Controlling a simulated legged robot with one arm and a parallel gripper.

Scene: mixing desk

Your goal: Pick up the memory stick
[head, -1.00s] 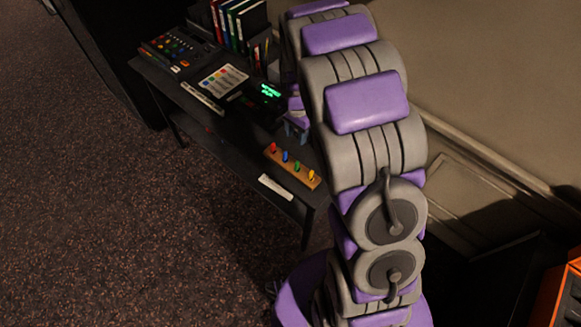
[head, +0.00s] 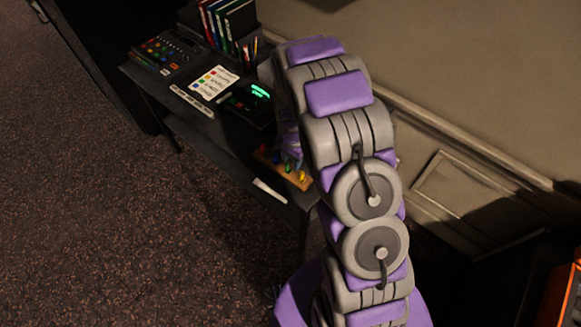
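A small wooden rack (head: 283,176) lies on the near right end of the dark desk (head: 232,158). Small coloured sticks stand in it; a yellow one (head: 302,177) and a blue one (head: 287,166) show. Which of these, if any, is the memory stick I cannot tell. My gripper (head: 291,150) is low over the rack, close to the sticks, and partly hidden behind my purple and grey arm. Its fingers are too small and dark to show whether they are open or touching a stick.
A white label strip (head: 270,191) is on the desk edge before the rack. A box with a green display (head: 250,100), a colour-dotted card (head: 213,82), a mixer (head: 165,55), binders (head: 225,20) and a pen holder (head: 250,48) stand farther back. The wall is at right.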

